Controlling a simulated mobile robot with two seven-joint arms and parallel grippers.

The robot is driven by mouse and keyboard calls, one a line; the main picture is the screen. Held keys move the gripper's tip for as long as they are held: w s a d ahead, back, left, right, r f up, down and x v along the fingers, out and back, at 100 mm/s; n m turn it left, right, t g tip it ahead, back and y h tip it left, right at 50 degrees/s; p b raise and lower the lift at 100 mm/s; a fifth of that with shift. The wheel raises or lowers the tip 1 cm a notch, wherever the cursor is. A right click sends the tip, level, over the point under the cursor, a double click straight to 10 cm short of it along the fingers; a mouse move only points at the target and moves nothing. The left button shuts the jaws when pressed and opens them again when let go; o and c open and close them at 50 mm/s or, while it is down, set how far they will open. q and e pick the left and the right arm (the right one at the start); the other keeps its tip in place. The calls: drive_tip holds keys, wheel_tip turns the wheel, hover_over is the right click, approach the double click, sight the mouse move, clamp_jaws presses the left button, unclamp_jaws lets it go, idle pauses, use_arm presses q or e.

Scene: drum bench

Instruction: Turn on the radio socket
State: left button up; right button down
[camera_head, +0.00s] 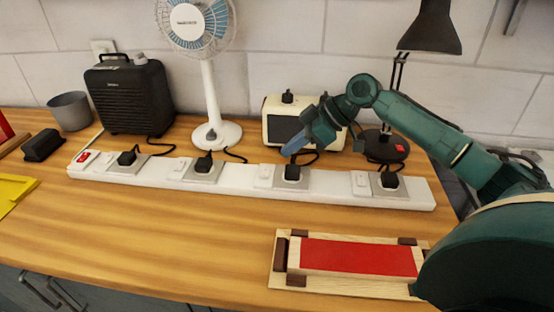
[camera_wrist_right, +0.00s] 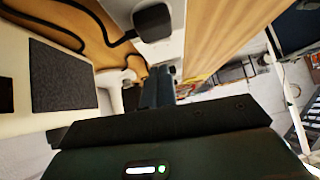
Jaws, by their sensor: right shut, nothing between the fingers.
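The white power strip (camera_head: 226,178) runs across the bench with four socket sections, each with a small switch and a black plug. The cream radio (camera_head: 276,116) with a dark front stands behind the third section. A cord runs from behind the third plug (camera_head: 292,172) towards it. The third switch (camera_head: 265,171) is just left of that plug; its on or off state is too small to tell. My right gripper (camera_head: 290,151) is shut and empty, pointing down-left just above and behind the third section. Its fingers show in the wrist view (camera_wrist_right: 158,87). My left gripper is not in view.
A black box-shaped appliance (camera_head: 128,97), a white fan (camera_head: 209,100) and a dark lamp (camera_head: 432,28) stand behind the strip. A red-topped wooden board (camera_head: 357,258) lies in front at right. The front middle of the bench is clear. A red switch (camera_head: 84,157) sits at the strip's left end.

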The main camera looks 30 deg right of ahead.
use_arm(q)
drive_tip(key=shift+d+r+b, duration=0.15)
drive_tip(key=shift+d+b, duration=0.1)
drive_tip(key=shift+b, duration=0.05)
use_arm(e)
drive_tip(key=v, duration=0.7)
drive_tip(key=shift+a, duration=0.1)
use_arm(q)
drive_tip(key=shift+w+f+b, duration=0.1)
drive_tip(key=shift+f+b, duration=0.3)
use_arm(e)
drive_tip(key=shift+w+a+r, duration=0.2)
drive_tip(key=shift+a+r, duration=0.25)
drive_tip(key=shift+a, duration=0.05)
drive_tip(key=shift+w+a+r, duration=0.15)
drive_tip(key=shift+a+r, duration=0.35)
